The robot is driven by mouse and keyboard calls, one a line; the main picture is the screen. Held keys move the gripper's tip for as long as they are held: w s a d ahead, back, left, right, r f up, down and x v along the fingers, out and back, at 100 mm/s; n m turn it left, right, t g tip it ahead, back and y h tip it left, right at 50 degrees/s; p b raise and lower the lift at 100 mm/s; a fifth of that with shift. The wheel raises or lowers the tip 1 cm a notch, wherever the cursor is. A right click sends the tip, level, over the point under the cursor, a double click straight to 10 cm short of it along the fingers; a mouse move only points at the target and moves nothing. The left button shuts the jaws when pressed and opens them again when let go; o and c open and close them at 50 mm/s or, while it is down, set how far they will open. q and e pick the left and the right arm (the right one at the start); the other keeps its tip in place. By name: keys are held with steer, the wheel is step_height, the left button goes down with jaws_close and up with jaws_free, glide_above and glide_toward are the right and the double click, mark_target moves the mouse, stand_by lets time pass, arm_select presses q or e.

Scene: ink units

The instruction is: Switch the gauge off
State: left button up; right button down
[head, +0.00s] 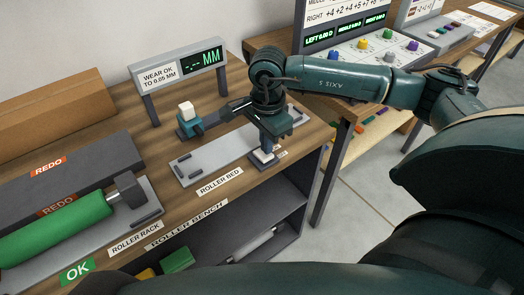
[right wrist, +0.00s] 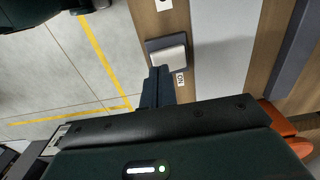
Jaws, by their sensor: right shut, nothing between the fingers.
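The gauge display (head: 203,58) stands on posts at the back of the roller bench, its green readout lit with dashes and MM. A rocker switch with a pale cap in a dark frame (head: 262,158) sits at the bench's right end. It also shows in the right wrist view (right wrist: 168,52), with an ON label (right wrist: 181,79) beside it. My right gripper (head: 266,147) is shut and empty, pointing down at the switch. In the right wrist view its fingertips (right wrist: 158,72) overlap the switch's near edge; I cannot tell whether they touch.
The grey roller bed (head: 215,160) lies left of the switch. Behind it stands a teal block with a white cube (head: 187,112). A green roller (head: 55,228) lies on the rack at left. Another bench with a knobbed panel (head: 375,55) stands at right, past open floor.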

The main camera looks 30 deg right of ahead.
steer(key=shift+f+b, duration=0.95)
steer(key=shift+f, duration=0.1)
stand_by(0.7)
steer(key=shift+r, duration=0.2)
steer(key=shift+r+p, duration=2)
steer(key=shift+r, duration=1.35)
steer(key=shift+a, duration=0.1)
